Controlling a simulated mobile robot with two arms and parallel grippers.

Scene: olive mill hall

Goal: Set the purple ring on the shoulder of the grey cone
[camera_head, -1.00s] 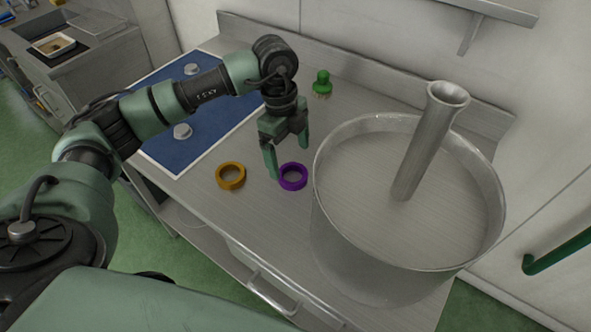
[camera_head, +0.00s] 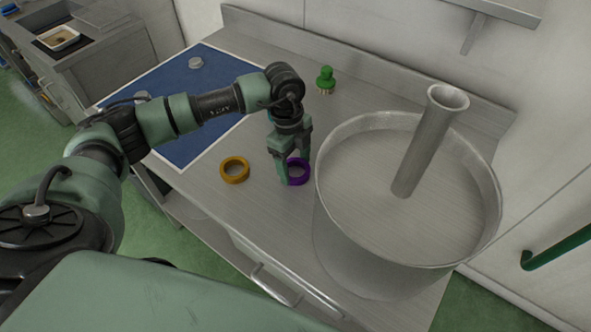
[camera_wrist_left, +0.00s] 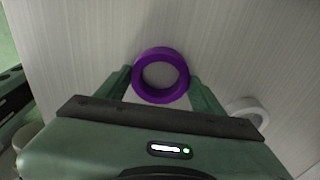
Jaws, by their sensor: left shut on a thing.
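The purple ring (camera_head: 298,172) lies on the steel worktop, left of a big round metal vat. My left gripper (camera_head: 294,170) points down at it, shut on the ring with a finger on either side. In the left wrist view the purple ring (camera_wrist_left: 160,75) shows between the two fingertips (camera_wrist_left: 160,84). The vat wall hides part of the vat's inside. My right gripper is not in view.
The vat (camera_head: 345,240) fills the right of the worktop. An orange ring (camera_head: 234,170) lies left of my gripper. A green knobbed thing (camera_head: 325,80) stands behind. A blue mat (camera_head: 190,145) lies left. A pale round thing (camera_wrist_left: 247,110) shows in the wrist view.

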